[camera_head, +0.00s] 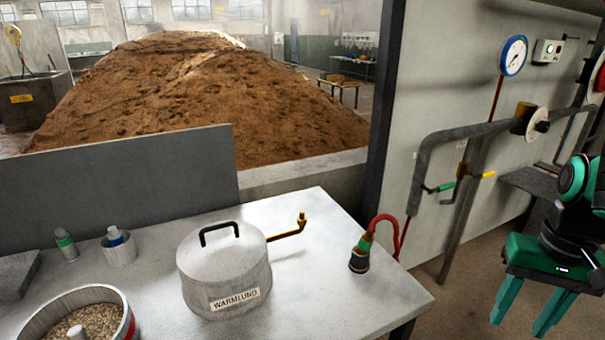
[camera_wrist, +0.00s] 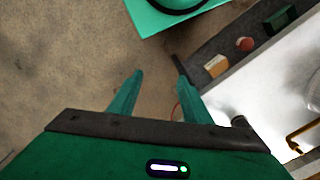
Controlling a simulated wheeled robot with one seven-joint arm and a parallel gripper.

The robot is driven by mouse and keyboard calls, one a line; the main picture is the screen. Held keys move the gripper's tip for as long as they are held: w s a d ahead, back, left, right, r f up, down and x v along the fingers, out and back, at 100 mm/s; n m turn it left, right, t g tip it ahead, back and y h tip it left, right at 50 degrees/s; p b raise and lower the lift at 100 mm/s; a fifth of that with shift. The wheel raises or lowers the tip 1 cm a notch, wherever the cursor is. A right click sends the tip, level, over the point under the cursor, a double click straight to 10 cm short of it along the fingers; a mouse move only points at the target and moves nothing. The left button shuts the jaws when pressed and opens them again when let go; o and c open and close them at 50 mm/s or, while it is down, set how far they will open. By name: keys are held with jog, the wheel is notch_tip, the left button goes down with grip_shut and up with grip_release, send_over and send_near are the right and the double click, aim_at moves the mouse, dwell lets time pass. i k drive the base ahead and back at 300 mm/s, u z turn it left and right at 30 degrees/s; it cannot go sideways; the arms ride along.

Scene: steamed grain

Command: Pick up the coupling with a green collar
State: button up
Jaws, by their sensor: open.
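The coupling (camera_head: 359,257) is a dark fitting with a green collar. It stands on the right part of the metal table in the head view, with a red hose (camera_head: 384,218) arching from its top and down past the table's right edge. A dark round end beside the right finger in the wrist view (camera_wrist: 238,121) looks like the coupling, mostly hidden by my gripper. My gripper (camera_head: 523,321) is green, open and empty. It hangs to the right of the table, apart from the coupling, with fingers pointing down over the floor (camera_wrist: 60,75).
A lidded pot marked WARMLUND (camera_head: 225,275) and a yellow bent rod (camera_head: 287,232) are left of the coupling. A grain pan (camera_head: 128,325) is at front left. A wall panel with pipes (camera_head: 470,135) and a gauge (camera_head: 513,55) rises behind. The table around the coupling is clear.

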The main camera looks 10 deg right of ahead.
aim_at(365, 243)
jog(key=z, duration=1.05)
jog(key=k, duration=0.75)
jog(key=u, duration=0.6)
jog(key=i, duration=1)
jog(key=z, duration=0.1)
